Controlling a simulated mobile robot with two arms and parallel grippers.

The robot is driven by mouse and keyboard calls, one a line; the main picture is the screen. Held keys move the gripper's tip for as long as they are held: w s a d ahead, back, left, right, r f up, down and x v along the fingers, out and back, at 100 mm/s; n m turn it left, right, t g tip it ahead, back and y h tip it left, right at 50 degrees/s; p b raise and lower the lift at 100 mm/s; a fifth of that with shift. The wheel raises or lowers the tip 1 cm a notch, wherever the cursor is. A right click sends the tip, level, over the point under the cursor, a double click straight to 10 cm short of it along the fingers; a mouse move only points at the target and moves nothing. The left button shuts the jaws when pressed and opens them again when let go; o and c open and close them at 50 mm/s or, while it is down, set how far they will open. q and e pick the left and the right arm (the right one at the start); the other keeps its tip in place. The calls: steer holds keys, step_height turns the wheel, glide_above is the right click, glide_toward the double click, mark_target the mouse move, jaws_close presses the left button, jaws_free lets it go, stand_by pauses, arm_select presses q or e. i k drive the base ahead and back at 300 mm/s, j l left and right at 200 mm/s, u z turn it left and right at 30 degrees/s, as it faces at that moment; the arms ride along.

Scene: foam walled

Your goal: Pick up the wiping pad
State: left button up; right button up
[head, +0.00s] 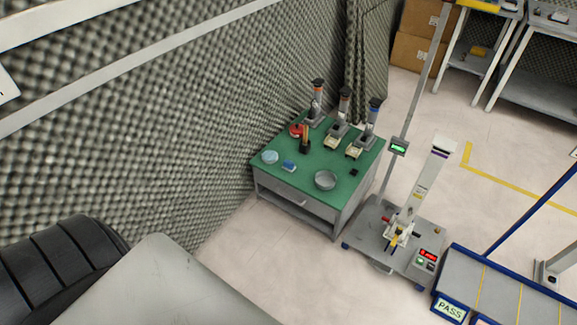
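A small blue block-like item (289,166), which looks like the wiping pad, lies on the green table top (290,190) near its front left. It is small in the view, so its details are not clear. A pale blue round dish or lid (270,157) sits just left of it. Neither of my grippers is in view, and nothing touches the pad from above.
On the table stand a metal bowl (326,180), a red round item (297,130) and several upright stands at the back. A foam wall (190,110) borders its left. A tester (410,230) and conveyor (485,285) stand right. Floor in front is clear.

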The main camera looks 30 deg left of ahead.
mark_target(288, 165)
steer(key=u, duration=1.25)
steer(key=i+j, duration=0.15)
steer(key=i, duration=0.45)
steer(key=i+j, duration=0.15)
steer(key=i, duration=0.45)
steer(key=l+z, duration=0.05)
